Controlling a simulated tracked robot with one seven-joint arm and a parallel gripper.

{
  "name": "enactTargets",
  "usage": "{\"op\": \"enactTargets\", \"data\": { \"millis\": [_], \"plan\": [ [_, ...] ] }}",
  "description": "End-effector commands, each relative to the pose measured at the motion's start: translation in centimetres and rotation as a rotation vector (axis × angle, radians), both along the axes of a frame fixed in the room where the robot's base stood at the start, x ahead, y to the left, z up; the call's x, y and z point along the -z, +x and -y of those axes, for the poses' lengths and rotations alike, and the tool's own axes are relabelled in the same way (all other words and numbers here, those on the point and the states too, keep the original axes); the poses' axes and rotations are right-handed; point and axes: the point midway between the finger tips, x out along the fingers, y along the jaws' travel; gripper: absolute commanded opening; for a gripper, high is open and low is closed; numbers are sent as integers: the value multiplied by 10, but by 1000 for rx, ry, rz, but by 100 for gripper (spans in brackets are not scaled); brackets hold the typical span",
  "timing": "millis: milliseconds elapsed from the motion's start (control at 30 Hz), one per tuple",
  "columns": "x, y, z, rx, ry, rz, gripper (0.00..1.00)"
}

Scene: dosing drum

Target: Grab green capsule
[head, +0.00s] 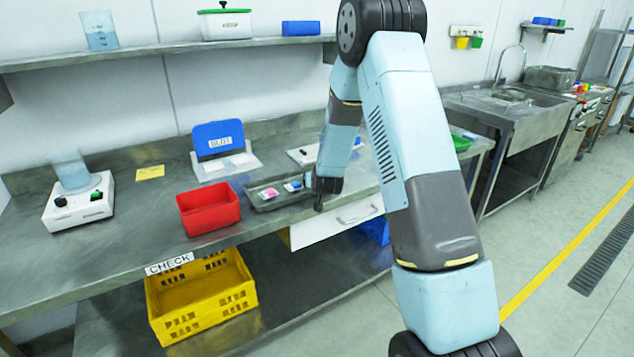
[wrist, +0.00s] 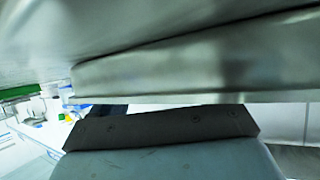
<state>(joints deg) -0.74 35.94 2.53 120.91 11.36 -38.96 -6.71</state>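I cannot make out a green capsule in either view. A grey metal tray (head: 262,203) on the steel counter holds small items, among them a pink one (head: 269,193) and a blue-and-white one (head: 293,186). My gripper (head: 318,204) is at the counter's front edge, just right of the tray. It is small and dark there, and its fingers cannot be told apart. The wrist view is mostly filled by blurred grey metal surfaces close to the camera, with a dark block below them. No fingertips or held thing can be made out.
A white drawer (head: 335,222) is below the gripper. A yellow crate (head: 202,297) sits underneath. A green container (head: 460,143) is behind my arm.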

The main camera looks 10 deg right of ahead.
Motion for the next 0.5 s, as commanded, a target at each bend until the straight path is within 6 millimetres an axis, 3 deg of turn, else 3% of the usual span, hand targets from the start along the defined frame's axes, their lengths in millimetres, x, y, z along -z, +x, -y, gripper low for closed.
{"op": "enactTargets", "data": {
  "millis": [67,400,500],
  "plan": [
    [5,-3,0,0,1,-12,62],
    [6,-4,-1,-1,1,-15,29],
    [7,-4,-1,-1,1,-16,28]
  ]
}}
